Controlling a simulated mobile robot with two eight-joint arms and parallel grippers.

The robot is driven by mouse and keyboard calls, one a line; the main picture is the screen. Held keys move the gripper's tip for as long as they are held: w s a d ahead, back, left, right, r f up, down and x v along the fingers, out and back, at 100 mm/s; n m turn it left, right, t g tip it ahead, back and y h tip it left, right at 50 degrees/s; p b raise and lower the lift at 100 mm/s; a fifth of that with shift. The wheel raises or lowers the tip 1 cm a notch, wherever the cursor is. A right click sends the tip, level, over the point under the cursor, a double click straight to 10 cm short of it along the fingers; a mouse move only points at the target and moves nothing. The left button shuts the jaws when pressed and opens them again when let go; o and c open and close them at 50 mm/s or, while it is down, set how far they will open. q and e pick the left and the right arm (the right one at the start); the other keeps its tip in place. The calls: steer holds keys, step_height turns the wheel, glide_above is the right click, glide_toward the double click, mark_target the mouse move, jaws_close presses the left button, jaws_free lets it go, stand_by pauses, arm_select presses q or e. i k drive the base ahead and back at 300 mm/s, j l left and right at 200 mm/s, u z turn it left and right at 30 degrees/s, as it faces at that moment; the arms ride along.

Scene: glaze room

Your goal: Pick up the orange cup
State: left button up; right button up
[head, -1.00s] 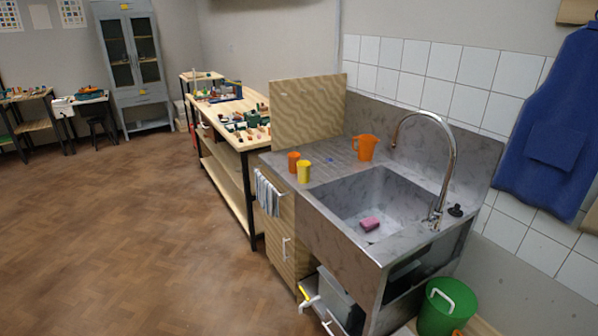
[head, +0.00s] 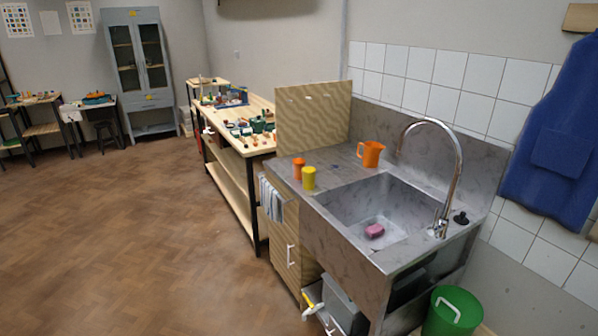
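A small orange cup (head: 298,168) stands upright on the left part of the grey sink counter (head: 335,163). A yellow cup (head: 309,178) stands close beside it, slightly nearer and to the right. A larger orange jug (head: 371,153) with a handle stands farther back on the counter, near the faucet. Neither of my grippers shows in the head view.
The sink basin (head: 352,203) holds a pink sponge (head: 374,231), with a tall curved faucet (head: 457,170) at its right. A wooden board (head: 312,120) stands behind the cups. A cluttered workbench (head: 262,146) adjoins the counter. The floor at left is clear.

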mark_target(299, 169)
steer(key=i+j, duration=0.25)
steer(key=i, duration=0.2)
steer(key=i+j+u, duration=0.1)
steer(key=i, duration=0.35)
steer(key=i+j, duration=0.3)
steer(key=i, duration=0.2)
steer(key=i+j+u, duration=0.1)
steer(key=i, duration=0.35)
steer(key=i+j, duration=0.3)
steer(key=i, duration=0.15)
steer(key=i+l, duration=0.25)
steer(key=i, duration=0.2)
steer(key=u, duration=0.05)
